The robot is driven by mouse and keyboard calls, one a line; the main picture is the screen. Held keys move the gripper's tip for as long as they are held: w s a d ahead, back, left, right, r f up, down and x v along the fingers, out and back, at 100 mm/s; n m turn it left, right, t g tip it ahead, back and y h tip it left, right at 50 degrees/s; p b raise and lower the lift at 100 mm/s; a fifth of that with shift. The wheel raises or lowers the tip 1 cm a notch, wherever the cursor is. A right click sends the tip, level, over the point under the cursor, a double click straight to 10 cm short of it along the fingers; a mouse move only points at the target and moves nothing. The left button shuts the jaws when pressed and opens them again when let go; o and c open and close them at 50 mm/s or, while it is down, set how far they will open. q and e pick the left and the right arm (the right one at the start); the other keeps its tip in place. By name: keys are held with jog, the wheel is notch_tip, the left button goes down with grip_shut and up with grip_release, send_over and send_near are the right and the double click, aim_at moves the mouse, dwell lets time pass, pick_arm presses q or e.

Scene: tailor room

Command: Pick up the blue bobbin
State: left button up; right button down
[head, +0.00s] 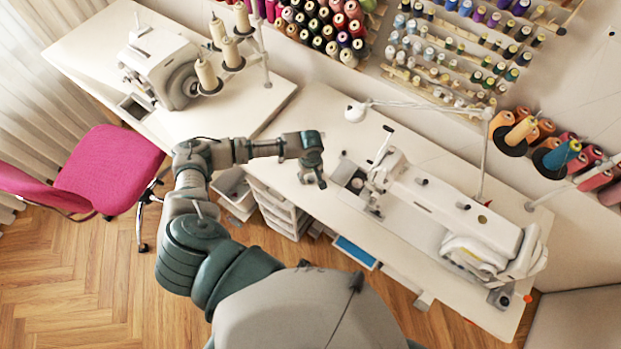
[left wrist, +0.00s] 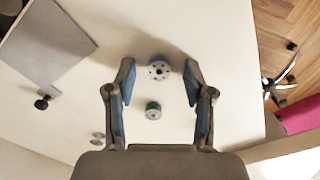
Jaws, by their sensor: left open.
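The blue bobbin (left wrist: 159,70) lies on the white table in the left wrist view, with a pale holed face and a dark blue rim. A green bobbin (left wrist: 153,110) lies beside it, closer to my palm. My left gripper (left wrist: 158,75) is open, with the blue bobbin between its fingertips in the picture and neither finger seen touching it. In the head view my left gripper (head: 314,178) hangs over the table left of the sewing machine, and I cannot make out the bobbins there. My right gripper is not in view.
The white sewing machine (head: 430,210) stands on the table (head: 330,120) right of my gripper. Another machine (head: 165,70) is on the table at upper left. A pink chair (head: 105,170) stands at left. Two small metal pieces (left wrist: 98,138) lie near the left finger.

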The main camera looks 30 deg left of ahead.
pick_arm(q)
jog(key=shift+d+r, duration=0.1)
jog(key=shift+d, duration=0.1)
jog(key=shift+c, duration=0.5)
jog(key=c, duration=0.7)
jog(key=shift+a, duration=0.1)
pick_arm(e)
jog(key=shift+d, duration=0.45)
pick_arm(q)
jog(key=shift+a, duration=0.1)
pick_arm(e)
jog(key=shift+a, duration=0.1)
